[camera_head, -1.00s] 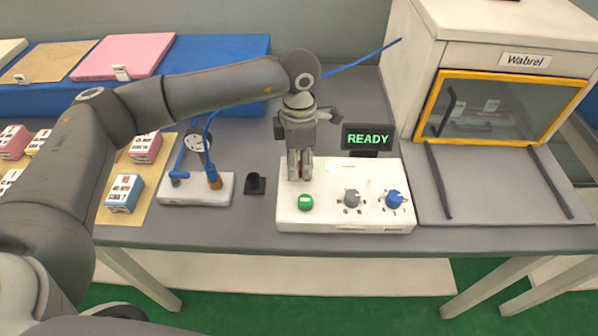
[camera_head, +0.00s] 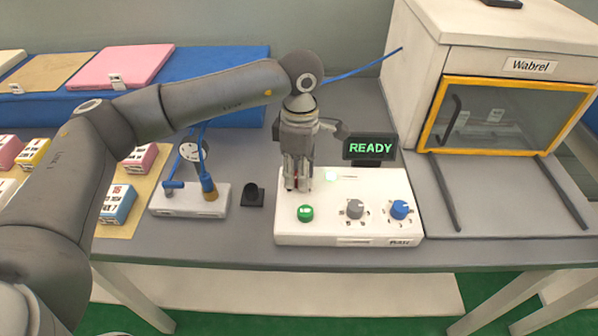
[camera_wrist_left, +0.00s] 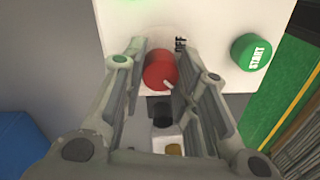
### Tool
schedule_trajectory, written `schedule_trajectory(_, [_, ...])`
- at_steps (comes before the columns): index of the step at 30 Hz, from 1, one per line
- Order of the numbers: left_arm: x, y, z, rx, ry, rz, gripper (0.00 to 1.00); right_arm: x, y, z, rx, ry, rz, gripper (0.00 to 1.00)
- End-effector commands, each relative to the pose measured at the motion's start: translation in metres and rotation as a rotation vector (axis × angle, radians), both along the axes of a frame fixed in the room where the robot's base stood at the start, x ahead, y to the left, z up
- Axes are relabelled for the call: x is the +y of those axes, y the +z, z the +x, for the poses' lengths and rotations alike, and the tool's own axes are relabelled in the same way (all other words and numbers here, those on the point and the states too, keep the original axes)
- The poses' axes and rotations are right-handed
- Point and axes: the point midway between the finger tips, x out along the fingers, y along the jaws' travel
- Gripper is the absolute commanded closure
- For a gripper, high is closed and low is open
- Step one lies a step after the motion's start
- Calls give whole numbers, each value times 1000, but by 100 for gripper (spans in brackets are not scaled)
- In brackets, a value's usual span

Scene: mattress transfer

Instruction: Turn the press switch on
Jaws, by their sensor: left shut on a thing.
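The press switch is a red round knob (camera_wrist_left: 160,70) with a small white pointer on the white control panel (camera_head: 325,228). In the left wrist view its pointer aims toward the lower right, and the panel lettering beside it is partly hidden. My left gripper (camera_wrist_left: 165,62) is shut on the red knob, one finger on each side. In the head view the left gripper (camera_head: 297,184) points down at the panel's back left corner and hides most of the knob. The display (camera_head: 370,148) behind the panel reads READY in green. My right gripper is not in view.
A green START button (camera_head: 305,213), a grey dial (camera_head: 355,209) and a blue dial (camera_head: 400,209) share the panel. A gauge stand (camera_head: 190,202) and small black holder (camera_head: 253,196) stand to the left. The Wabrel press cabinet (camera_head: 505,110) stands at right.

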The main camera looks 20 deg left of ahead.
Motion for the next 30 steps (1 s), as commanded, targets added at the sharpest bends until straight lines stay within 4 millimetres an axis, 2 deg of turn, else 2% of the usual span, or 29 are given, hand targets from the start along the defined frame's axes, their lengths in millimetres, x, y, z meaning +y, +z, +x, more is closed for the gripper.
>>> schedule_trajectory(4, [0, 2, 1, -4, -1, -2, 96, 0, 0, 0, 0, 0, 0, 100])
schedule_trajectory(5, [0, 2, 1, -4, -1, -2, 70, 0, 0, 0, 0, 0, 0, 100])
schedule_trajectory(10, [0, 1, 1, -3, 0, -1, 49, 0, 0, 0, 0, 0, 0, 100])
schedule_trajectory(18, [0, 1, 0, -1, 1, -1, 49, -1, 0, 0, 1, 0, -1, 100])
schedule_trajectory(22, [0, 8, 1, -3, 1, -2, 49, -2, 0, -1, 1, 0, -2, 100])
schedule_trajectory(26, [0, 28, 2, -6, 1, -3, 49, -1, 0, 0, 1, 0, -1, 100])
schedule_trajectory(30, [0, 59, 4, -6, 1, -2, 49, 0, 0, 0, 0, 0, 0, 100])
